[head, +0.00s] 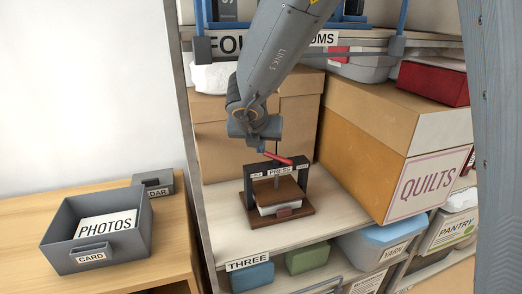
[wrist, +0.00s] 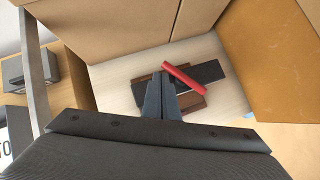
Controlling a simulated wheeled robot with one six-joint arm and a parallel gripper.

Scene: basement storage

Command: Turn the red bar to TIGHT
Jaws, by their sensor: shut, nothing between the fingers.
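A small press (head: 276,208) with a dark frame and brown boards stands on the shelf. The red bar (head: 279,158) lies across its top, slanting down to the right in the head view. A label reading PRESS is on the crossbeam, with a smaller label at each side, too small to read surely. My gripper (head: 261,150) is shut and empty, pointing down at the bar's left end. In the wrist view the shut fingertips (wrist: 161,79) are just left of the red bar (wrist: 187,79). I cannot tell whether they touch it.
Cardboard boxes (head: 300,108) stand behind the press, and a large QUILTS box (head: 400,135) closes off the right. Open shelf surface lies to the press's left and front. A wooden table at left holds a grey PHOTOS bin (head: 74,263). A higher shelf hangs above.

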